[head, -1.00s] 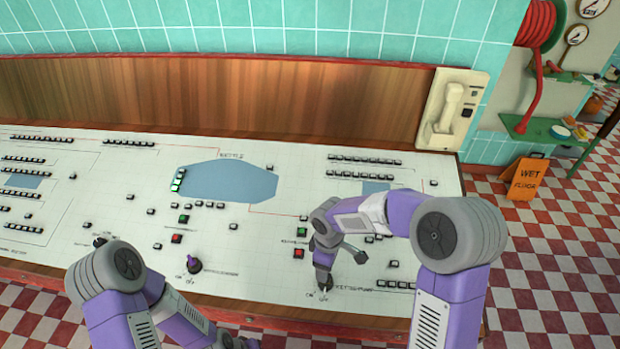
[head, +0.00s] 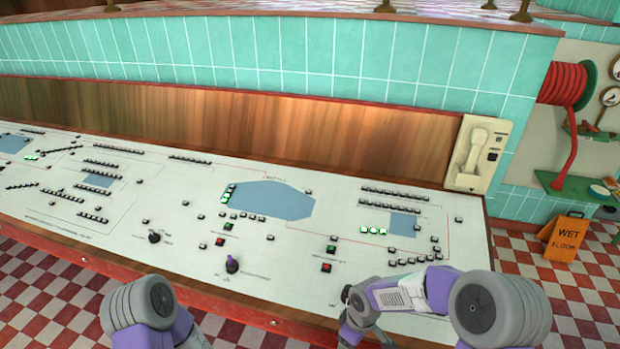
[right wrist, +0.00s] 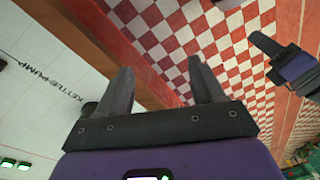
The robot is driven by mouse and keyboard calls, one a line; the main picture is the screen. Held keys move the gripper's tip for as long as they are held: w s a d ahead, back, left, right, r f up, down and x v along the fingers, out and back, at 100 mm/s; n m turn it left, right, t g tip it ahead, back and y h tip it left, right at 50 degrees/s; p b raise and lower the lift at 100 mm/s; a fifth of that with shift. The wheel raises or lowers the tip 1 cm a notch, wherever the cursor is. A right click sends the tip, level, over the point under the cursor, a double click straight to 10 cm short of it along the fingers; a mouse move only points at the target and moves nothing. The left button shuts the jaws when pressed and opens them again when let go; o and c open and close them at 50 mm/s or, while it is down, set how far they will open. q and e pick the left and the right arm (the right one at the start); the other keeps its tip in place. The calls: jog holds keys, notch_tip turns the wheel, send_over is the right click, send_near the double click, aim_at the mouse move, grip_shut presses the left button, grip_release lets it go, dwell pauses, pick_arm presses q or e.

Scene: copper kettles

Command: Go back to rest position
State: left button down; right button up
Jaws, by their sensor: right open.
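My right gripper (right wrist: 162,72) is open in the right wrist view, with nothing between its two dark fingers. It hangs over the front edge of the white control panel, with checkered floor behind the fingers. In the head view, my right arm bends in at the bottom right, and its gripper end is cut off by the lower edge. My left arm shows at the bottom left of the head view, with its gripper out of frame. A purple and dark part (right wrist: 288,65) at the right of the right wrist view looks like my left gripper; its jaws are unclear.
The white control panel (head: 290,270) carries several buttons, a purple-handled knob (head: 232,264) and a black knob (head: 154,236). Green lights (head: 372,231) glow near a blue patch. A dark knob (right wrist: 88,108) sits by the "KETTLE PUMP" label. A wet floor sign (head: 566,240) stands at right.

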jog(key=s+f+m+t+y, duration=0.1)
jog(key=s+f+m+y, duration=0.1)
jog(key=s+f+m, duration=1.1)
notch_tip(320, 180, down, 2)
jog(key=shift+a+f+y+b, duration=0.25)
jog(key=shift+a+y+b, duration=0.05)
jog(key=shift+a+y, duration=0.1)
